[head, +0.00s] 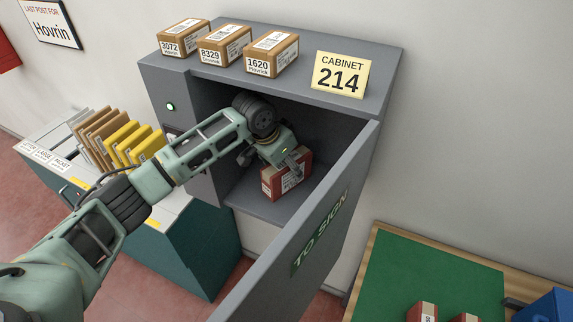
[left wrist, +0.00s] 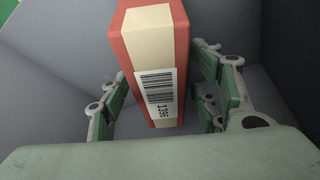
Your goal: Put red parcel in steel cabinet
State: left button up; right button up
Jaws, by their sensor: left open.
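A red parcel (head: 272,187) with a cream band and white label stands on the floor inside the grey steel cabinet (head: 375,85). The cabinet door (head: 318,232), marked "TO SIGN", is swung open. My left gripper (head: 292,164) reaches into the cabinet at the parcel's upper part. In the left wrist view the fingers of the left gripper (left wrist: 162,100) are open, one on each side of the red parcel (left wrist: 150,60), with gaps beside it. My right gripper is not in view.
Several brown parcels (head: 225,45) and a "CABINET 214" sign (head: 341,75) stand on the cabinet top. A sorter with envelopes (head: 120,138) is at left. Two more red parcels (head: 422,312) lie on a green mat (head: 425,270) at lower right, near a blue container (head: 545,307).

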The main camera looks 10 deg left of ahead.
aim_at(283, 163)
pick_arm(q)
jog(key=shift+r, duration=0.1)
jog(key=shift+r, duration=0.15)
jog(key=b+v, duration=0.1)
jog(key=v, duration=0.1)
jog(key=shift+s+a+r, duration=0.1)
jog(key=shift+a+r, duration=0.05)
jog(key=shift+r, duration=0.15)
jog(key=s+a+b, duration=0.4)
jog(key=s+a, duration=0.2)
jog(key=s, duration=0.4)
jog(key=shift+a, duration=0.3)
jog(key=shift+s, duration=0.1)
